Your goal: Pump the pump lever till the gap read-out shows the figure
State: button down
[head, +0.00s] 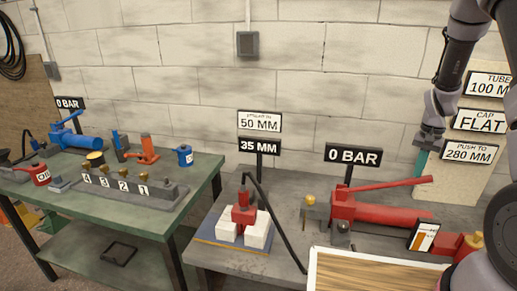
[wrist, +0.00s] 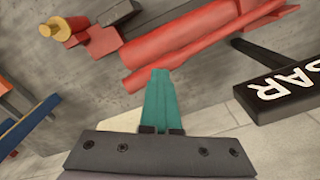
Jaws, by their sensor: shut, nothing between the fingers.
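The red pump (head: 385,215) lies on the right bench with its long red pump lever (head: 385,186) slanting up to the right. My gripper (head: 421,160) is near the lever's free end in the head view, with its tips just above it. In the wrist view my teal fingers (wrist: 158,95) are shut with nothing between them, and their tips are close to the red lever (wrist: 200,45); I cannot tell whether they touch. The gap read-out (head: 260,146) shows 35 MM. The sign (head: 260,122) above it shows 50 MM, its small top line hard to read. A red spreader (head: 243,212) stands between white blocks.
The pressure sign (head: 353,155) shows 0 BAR and stands behind the pump. A black hose (head: 285,228) runs from the spreader. A wooden-topped board (head: 370,272) is at the front. The left green table (head: 110,200) holds blue and orange tools.

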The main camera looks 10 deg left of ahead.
jog(key=shift+f, duration=0.15)
notch_tip(320, 180, down, 8)
jog(key=shift+f, duration=0.1)
notch_tip(320, 180, up, 8)
jog(key=shift+r, duration=0.25)
dwell(0.7)
jog(key=shift+d+f, duration=0.1)
dwell(0.7)
dwell(1.7)
dwell(0.8)
